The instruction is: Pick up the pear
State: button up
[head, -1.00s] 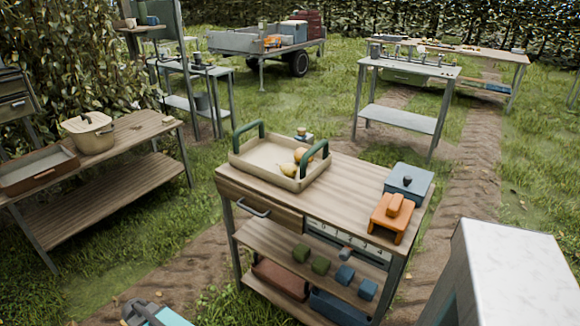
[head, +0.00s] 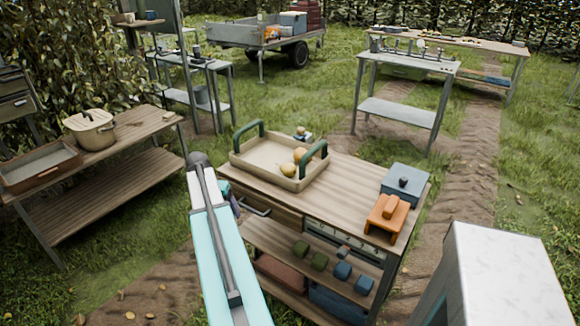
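A yellow pear (head: 288,170) lies in a cream tray (head: 253,158) with green handles, on the wooden bench in the middle. A second round yellowish fruit (head: 299,155) lies close behind it, near the right handle. My arm rises from the bottom of the picture to the left of the tray, its dark top joint level with the tray. A small part of my arm shows behind the raised link, by the bench's left front corner. My gripper's fingers cannot be seen, and the pear is clear of my arm.
The bench top (head: 345,180) is bare between the tray and an orange block-like item (head: 386,213) and grey-blue box (head: 405,185) at right. A small item (head: 301,134) stands behind the tray. A white-topped stand (head: 505,275) is front right. A side table (head: 100,150) stands left.

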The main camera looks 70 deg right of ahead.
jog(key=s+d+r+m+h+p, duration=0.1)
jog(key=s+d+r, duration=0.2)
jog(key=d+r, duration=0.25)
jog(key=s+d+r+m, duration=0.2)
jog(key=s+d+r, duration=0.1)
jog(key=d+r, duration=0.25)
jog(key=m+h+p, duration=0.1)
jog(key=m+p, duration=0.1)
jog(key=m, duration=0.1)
send_near(287, 165)
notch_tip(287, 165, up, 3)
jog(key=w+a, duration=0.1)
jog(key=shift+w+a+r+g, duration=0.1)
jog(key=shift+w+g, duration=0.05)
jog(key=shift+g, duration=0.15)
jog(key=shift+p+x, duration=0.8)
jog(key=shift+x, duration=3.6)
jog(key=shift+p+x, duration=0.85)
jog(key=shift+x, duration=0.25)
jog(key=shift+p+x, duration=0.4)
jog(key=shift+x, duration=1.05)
